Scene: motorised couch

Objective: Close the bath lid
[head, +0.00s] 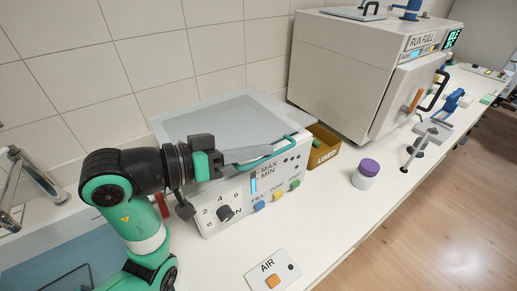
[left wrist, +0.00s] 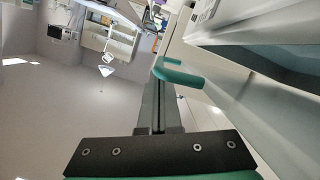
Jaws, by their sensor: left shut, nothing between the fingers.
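The bath is a white box (head: 215,214) with a dial, a level window and coloured buttons on its front. Its grey lid (head: 220,118) lies over the top; I cannot tell whether it is fully down. A teal bar handle (head: 291,143) runs along the lid's front edge, and it also shows in the left wrist view (left wrist: 182,77). My left gripper (head: 268,150) is shut and empty, with its fingers reaching across the lid's front edge beside the handle. In the left wrist view the shut fingers (left wrist: 160,85) end close to the handle; contact is unclear. My right gripper is not in view.
A cardboard "USED" box (head: 322,153) stands right of the bath. A purple-capped jar (head: 366,174) and a blue-handled clamp stand (head: 430,133) are farther right. A large white cabinet (head: 345,70) stands behind them. An AIR switch plate (head: 272,272) lies in front.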

